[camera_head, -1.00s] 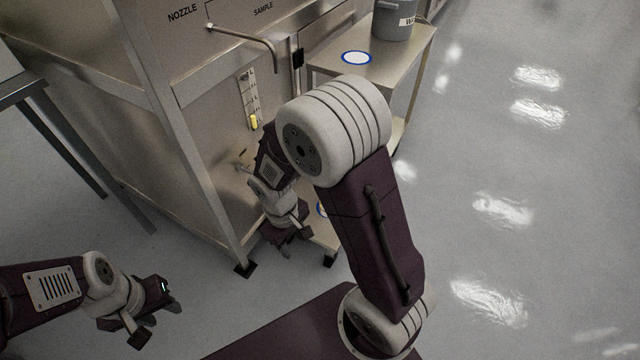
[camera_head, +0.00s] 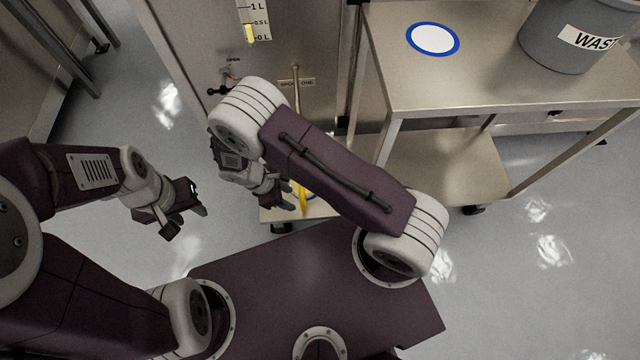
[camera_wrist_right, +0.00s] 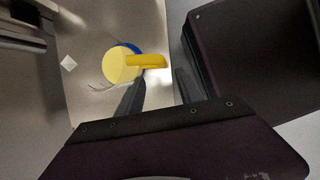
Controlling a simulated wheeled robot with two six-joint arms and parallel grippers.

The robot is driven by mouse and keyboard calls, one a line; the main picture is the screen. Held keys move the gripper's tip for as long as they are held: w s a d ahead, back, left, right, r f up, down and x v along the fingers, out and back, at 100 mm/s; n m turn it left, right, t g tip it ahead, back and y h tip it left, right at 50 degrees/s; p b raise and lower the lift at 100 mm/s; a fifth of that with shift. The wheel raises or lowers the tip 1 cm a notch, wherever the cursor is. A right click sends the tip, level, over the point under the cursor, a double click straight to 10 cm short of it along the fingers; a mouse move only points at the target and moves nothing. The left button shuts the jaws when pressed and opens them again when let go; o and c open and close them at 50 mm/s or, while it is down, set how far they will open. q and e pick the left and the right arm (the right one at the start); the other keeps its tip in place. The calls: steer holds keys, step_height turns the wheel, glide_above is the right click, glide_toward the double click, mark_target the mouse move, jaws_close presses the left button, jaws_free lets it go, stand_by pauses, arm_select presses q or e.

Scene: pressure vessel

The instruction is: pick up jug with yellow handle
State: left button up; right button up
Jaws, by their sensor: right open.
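The jug (camera_wrist_right: 120,66) shows in the right wrist view as a round yellow shape with a yellow handle (camera_wrist_right: 148,61) sticking out to the right. It stands on a blue ring mark on a metal shelf. In the head view only its yellow handle (camera_head: 302,196) shows clearly; my right arm hides the rest. My right gripper (camera_head: 280,198) is open close to the jug. In the right wrist view its fingers (camera_wrist_right: 159,92) lie just below the handle, with nothing between them. My left gripper (camera_head: 188,220) hangs over the floor at left, apart from everything; its jaw opening is unclear.
A metal side table (camera_head: 480,85) at right carries a blue ring mark (camera_head: 433,39) and a grey waste bucket (camera_head: 570,35). The vessel's metal panel (camera_head: 190,45), with a gauge and a small valve lever, stands behind the jug. Open floor lies at left and right.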

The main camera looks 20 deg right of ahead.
mark_target(303, 206)
steer(key=b+x, duration=0.2)
steer(key=x, duration=0.1)
steer(key=b+x, duration=0.2)
steer(key=x, duration=0.1)
steer(key=b+x, duration=0.1)
steer(key=x, duration=0.2)
steer(key=shift+s+d+f+b, duration=0.15)
steer(key=shift+s+d+b, duration=0.15)
steer(key=shift+s+b, duration=0.1)
jaws_close()
stand_by(1.1)
